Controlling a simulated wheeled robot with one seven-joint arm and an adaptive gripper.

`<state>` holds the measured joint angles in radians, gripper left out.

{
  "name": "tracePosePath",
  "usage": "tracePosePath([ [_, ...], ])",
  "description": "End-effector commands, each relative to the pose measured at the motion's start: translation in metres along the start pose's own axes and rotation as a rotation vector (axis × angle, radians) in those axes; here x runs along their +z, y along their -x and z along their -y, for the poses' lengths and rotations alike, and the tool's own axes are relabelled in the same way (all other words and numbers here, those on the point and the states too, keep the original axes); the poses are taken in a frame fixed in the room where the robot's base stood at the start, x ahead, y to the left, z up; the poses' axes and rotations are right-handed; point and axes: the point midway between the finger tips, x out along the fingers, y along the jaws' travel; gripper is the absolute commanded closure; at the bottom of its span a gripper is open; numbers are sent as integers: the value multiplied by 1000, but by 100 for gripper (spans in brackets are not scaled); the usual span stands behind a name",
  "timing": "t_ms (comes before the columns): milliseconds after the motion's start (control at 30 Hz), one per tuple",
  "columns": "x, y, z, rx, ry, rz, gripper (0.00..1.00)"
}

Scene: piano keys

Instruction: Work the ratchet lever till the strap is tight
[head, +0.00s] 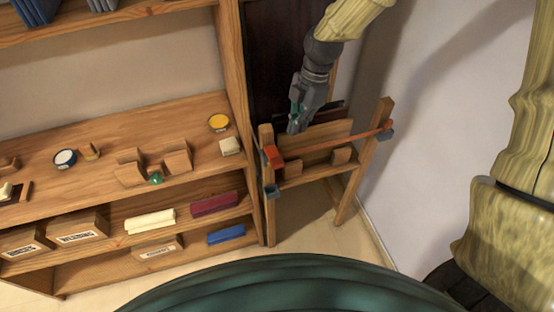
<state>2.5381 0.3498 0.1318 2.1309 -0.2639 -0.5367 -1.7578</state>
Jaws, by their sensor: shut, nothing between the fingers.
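An orange strap (335,144) runs across a wooden stand (357,185) between its two uprights. At the strap's left end is a red-orange block (273,157), which may be the ratchet; its lever cannot be made out at this size. A grey-blue fitting (385,131) sits at the strap's right end, and another grey-blue piece (271,191) is on the left upright. My gripper (292,129) points down, shut and empty, just above and to the right of the red-orange block, apart from it as far as I can tell.
A wooden shelf unit (100,115) stands to the left with a yellow-topped tin (219,122), a green item (155,178), cloth rolls (150,221) and labelled boxes (77,230). A dark panel (283,60) is behind the stand. A white wall (440,120) bounds the right side.

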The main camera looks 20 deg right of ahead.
Motion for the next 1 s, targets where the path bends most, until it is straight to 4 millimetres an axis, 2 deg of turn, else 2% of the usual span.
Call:
tracePosePath([
  [100,0,11,0,2,0,1,100],
  [267,0,16,0,-1,1,1,100],
  [1000,0,17,0,0,1,1,100],
])
